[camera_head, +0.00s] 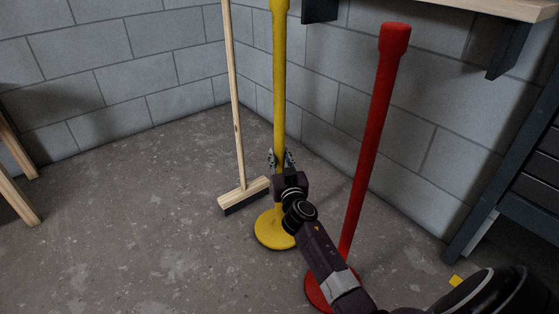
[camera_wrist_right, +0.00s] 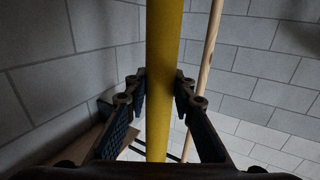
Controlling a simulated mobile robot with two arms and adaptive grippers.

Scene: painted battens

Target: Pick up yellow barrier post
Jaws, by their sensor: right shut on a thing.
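The yellow barrier post (camera_head: 279,90) stands upright on its round yellow base on the floor, in the middle of the head view. Its top runs out of the picture. My right gripper (camera_head: 281,159) is shut on the post's shaft at about its lower half. In the right wrist view the yellow shaft (camera_wrist_right: 164,80) runs between the two fingers (camera_wrist_right: 160,95), which press on it from both sides. The right wrist hides part of the lower shaft in the head view. My left gripper is not in view.
A red post (camera_head: 372,130) stands close on the right, its base partly behind my right arm. A broom (camera_head: 236,110) stands just left of the yellow post. A wall shelf (camera_head: 440,8) hangs above right. Open floor (camera_head: 130,230) lies to the left.

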